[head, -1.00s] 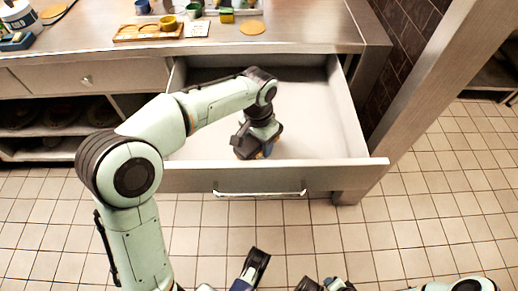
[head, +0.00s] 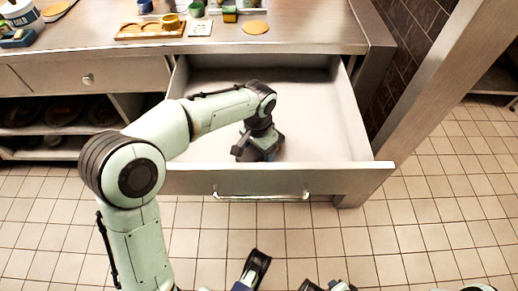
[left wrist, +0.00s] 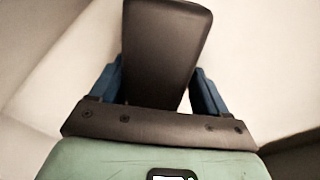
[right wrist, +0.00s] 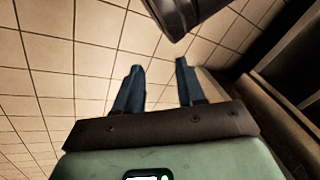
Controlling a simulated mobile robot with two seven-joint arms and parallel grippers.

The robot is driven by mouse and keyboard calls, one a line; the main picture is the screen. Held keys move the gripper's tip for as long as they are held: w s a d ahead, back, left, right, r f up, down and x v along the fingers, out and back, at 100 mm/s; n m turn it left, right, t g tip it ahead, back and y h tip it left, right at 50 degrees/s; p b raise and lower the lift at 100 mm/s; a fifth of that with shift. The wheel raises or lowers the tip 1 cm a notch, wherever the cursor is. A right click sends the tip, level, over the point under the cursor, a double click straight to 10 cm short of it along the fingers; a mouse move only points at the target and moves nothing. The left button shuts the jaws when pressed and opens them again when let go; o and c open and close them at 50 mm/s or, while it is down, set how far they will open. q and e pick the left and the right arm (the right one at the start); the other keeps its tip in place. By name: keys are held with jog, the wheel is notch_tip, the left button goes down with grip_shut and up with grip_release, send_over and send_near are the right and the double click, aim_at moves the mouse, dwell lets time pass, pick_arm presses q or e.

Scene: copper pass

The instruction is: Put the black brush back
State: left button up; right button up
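My left gripper (head: 260,155) is inside the open drawer (head: 310,115), low over its pale floor. In the left wrist view, a wide dark block with rounded corners, apparently the black brush (left wrist: 165,50), sits between the blue fingers, which border it on both sides. Whether the brush touches the drawer floor is unclear. In the head view the brush cannot be told apart from the dark gripper. My right gripper shows in the right wrist view (right wrist: 158,80) with its fingers apart and nothing between them, over the floor tiles.
The drawer's front panel (head: 345,178) and handle (head: 262,196) face me. The drawer floor looks clear around the gripper. Cups, a wooden board (head: 150,28) and a round disc (head: 256,27) are on the counter above. Tiled floor (head: 430,215) is free at the right.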

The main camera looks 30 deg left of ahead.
pick_arm(q)
jog(key=shift+d+f, duration=0.35)
jog(key=shift+f, duration=0.05)
pick_arm(e)
jog(key=shift+f, duration=0.1)
pick_arm(q)
jog(key=shift+r, duration=0.2)
jog(key=r+p, duration=0.2)
jog(key=r, duration=0.3)
jog(key=r+p, duration=0.1)
jog(key=r, duration=0.5)
jog(key=shift+w+r+p, duration=0.2)
jog(key=shift+r+p, duration=0.05)
jog(key=shift+p, duration=0.1)
jog(key=shift+a+r, duration=0.1)
jog(key=shift+r, duration=0.5)
pick_arm(e)
jog(key=s+a+r+g+y, duration=0.1)
jog(key=s+a+r, duration=0.2)
jog(key=s+r, duration=0.1)
jog(key=shift+s+r+g, duration=0.25)
jog(key=shift+s+g, duration=0.05)
jog(key=shift+s, duration=0.45)
